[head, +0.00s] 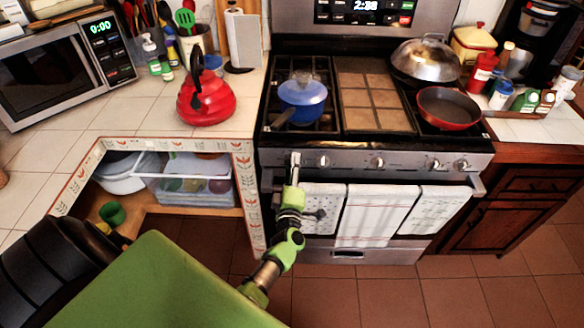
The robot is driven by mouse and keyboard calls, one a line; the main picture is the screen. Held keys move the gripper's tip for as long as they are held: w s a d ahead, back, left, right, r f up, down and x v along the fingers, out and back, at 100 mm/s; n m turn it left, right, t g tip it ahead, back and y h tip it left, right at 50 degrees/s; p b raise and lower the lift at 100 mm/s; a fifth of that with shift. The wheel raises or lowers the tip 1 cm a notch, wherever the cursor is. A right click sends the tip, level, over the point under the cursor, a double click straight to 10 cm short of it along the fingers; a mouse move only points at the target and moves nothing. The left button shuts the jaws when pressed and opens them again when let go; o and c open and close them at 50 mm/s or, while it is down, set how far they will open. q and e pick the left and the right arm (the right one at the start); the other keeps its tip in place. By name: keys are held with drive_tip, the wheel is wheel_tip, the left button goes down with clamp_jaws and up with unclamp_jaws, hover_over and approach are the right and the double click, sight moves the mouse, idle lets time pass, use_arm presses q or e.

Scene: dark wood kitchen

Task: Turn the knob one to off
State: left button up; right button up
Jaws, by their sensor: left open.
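The stove's front panel (350,160) carries a row of silver knobs. The leftmost knob clearly in view (323,161) is just right of my left gripper. Other knobs show at the middle (377,163) and right (432,165). My left gripper (295,158) is open, with its tip at the left end of the panel. It covers the spot where a further knob may be, so I cannot tell that knob's setting or whether I touch it. My right gripper is not in view.
A blue pot (303,96) sits on the left burners and a red pan (448,107) on the right. Towels (379,212) hang on the oven handle below the knobs. A red kettle (206,98) stands on the left counter. The tiled floor ahead is clear.

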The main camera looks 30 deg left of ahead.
use_arm(q)
drive_tip(key=v, duration=0.7)
idle(0.3)
